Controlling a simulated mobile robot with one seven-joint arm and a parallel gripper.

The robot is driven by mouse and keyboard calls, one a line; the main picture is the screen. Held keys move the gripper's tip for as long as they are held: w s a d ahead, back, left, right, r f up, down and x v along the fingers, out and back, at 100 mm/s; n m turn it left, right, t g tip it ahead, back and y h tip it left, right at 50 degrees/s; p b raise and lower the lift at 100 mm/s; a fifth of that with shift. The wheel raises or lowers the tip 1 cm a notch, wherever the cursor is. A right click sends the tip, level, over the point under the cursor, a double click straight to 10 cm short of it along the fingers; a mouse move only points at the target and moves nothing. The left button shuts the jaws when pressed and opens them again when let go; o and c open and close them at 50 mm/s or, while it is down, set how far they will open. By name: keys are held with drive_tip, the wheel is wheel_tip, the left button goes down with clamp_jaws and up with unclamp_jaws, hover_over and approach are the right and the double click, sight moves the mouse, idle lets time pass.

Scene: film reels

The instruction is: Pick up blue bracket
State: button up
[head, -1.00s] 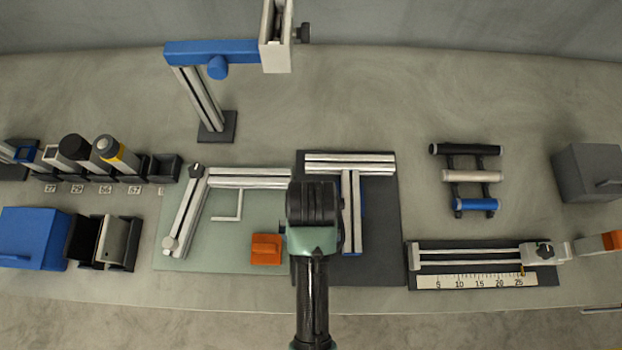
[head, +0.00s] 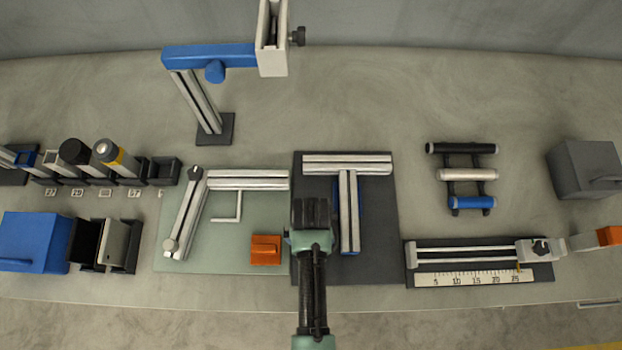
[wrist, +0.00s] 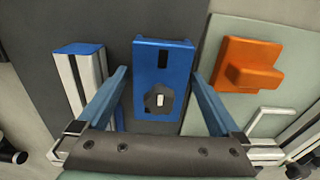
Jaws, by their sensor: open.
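The blue bracket (wrist: 161,105) is a flat blue block with a dark slot near one end and a dark knob with a pale centre. In the wrist view it lies on the dark mat between the two fingers of my gripper (wrist: 160,74). The fingers are open on either side of it, with no contact visible. In the head view my gripper (head: 311,222) is over the left part of the dark mat, and my arm hides the bracket there.
An orange block (head: 265,249) sits close by on the pale green mat (head: 215,258). A T of metal rails (head: 348,215), with blue showing beside its stem, lies right of my gripper. A ruled rail fixture (head: 470,262) is farther right. Bare table lies behind the mats.

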clamp_jaws()
idle(0.4)
drive_tip(key=shift+r, duration=0.1)
